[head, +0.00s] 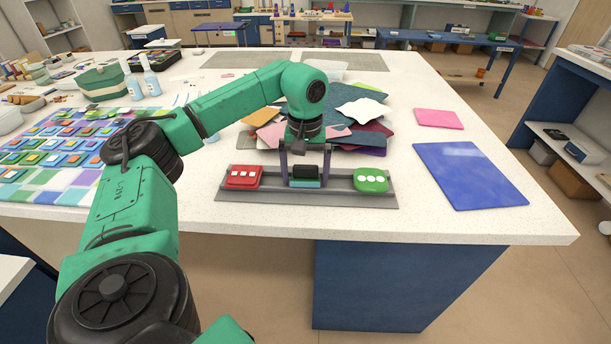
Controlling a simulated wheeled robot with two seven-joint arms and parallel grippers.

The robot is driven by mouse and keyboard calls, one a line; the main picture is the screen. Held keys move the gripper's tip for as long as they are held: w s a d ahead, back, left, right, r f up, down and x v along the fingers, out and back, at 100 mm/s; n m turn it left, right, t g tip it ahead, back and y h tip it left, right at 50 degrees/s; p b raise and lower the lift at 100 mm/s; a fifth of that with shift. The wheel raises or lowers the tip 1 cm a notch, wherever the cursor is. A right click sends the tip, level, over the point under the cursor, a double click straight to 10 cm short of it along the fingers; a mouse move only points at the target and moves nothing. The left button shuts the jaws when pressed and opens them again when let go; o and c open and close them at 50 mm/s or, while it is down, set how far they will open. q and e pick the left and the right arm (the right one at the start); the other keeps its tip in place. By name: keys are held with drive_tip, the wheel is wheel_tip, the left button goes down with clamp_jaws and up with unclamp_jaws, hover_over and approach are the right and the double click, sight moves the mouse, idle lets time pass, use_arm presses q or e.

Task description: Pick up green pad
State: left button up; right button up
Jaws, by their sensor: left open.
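The green pad (371,180) carries a row of white dots and sits at the right end of a grey tray (300,198) near the table's front edge. A red pad (244,177) with white squares sits at the tray's left end. Between them is a black block with a teal base (305,183). My left gripper (305,172) points down over the middle of the tray, left of the green pad. Its two fingers are open, one on each side of the black block; I cannot tell whether they touch it. My right gripper is not in view.
A pile of coloured sheets (350,115) lies behind the tray. A blue sheet (470,175) and a pink sheet (438,118) lie to the right. A board of coloured tiles (50,150) covers the left. The white table is clear between tray and blue sheet.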

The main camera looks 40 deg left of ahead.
use_arm(q)
drive_tip(key=c, duration=1.1)
drive_tip(key=shift+r, duration=0.15)
drive_tip(key=shift+r, duration=0.3)
wheel_tip(320, 180, up, 10)
drive_tip(key=shift+w+f+p, duration=0.1)
drive_tip(key=shift+p, duration=0.65)
wheel_tip(320, 180, up, 10)
drive_tip(key=p, duration=0.7)
hover_over(306, 169)
drive_tip(key=shift+f, duration=0.3)
